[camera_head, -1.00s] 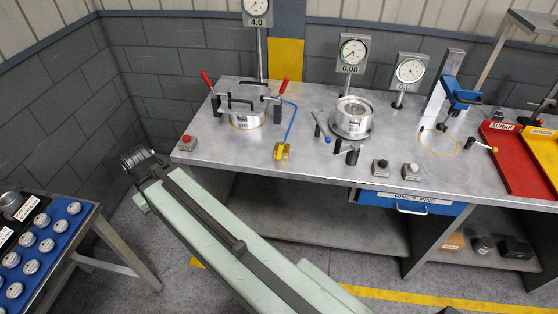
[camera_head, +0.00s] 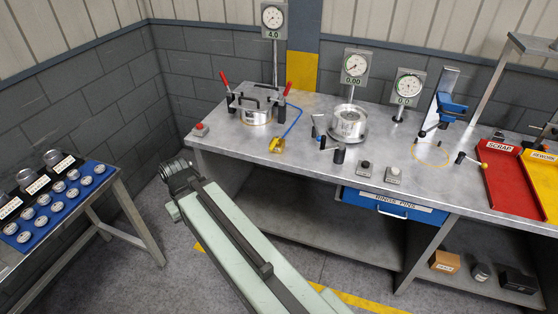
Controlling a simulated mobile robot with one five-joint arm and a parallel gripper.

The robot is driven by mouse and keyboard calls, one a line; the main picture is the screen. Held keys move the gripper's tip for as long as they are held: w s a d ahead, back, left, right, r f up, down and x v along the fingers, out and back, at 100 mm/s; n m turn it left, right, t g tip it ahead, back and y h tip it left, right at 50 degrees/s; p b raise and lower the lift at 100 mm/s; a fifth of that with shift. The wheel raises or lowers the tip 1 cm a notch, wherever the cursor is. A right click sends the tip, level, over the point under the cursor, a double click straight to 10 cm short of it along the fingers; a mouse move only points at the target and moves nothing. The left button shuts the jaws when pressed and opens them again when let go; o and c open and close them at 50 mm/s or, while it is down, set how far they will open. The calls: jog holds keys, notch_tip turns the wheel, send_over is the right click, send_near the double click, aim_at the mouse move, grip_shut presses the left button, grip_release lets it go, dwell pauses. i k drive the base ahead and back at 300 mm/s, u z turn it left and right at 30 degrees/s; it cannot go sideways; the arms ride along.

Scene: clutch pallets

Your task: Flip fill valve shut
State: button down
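A small yellow fitting (camera_head: 277,145) on the bench's front left has a blue hose running up to the clamped metal pot; it looks like the fill valve. Its handle is too small for me to tell its position. The metal pot (camera_head: 256,116) sits between two red-handled clamps (camera_head: 226,79). My arm reaches up from the bottom of the view, and its dark end (camera_head: 176,171) is in front of the bench's left end, apart from the valve. The fingers cannot be made out.
The grey bench (camera_head: 400,165) carries dial gauges (camera_head: 355,66), a second metal part (camera_head: 348,122), a blue press (camera_head: 448,106), a red tray (camera_head: 505,180) and a yellow tray (camera_head: 540,175). A red button (camera_head: 200,129) is at its left corner. A blue pallet (camera_head: 60,208) stands left; floor lies between.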

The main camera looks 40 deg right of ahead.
aim_at(277, 141)
jog(key=z, duration=0.15)
jog(key=i, duration=0.85)
jog(key=u, duration=0.2)
jog(key=k, duration=0.75)
jog(key=z, duration=0.25)
jog(key=i, duration=0.75)
jog(key=u, duration=0.1)
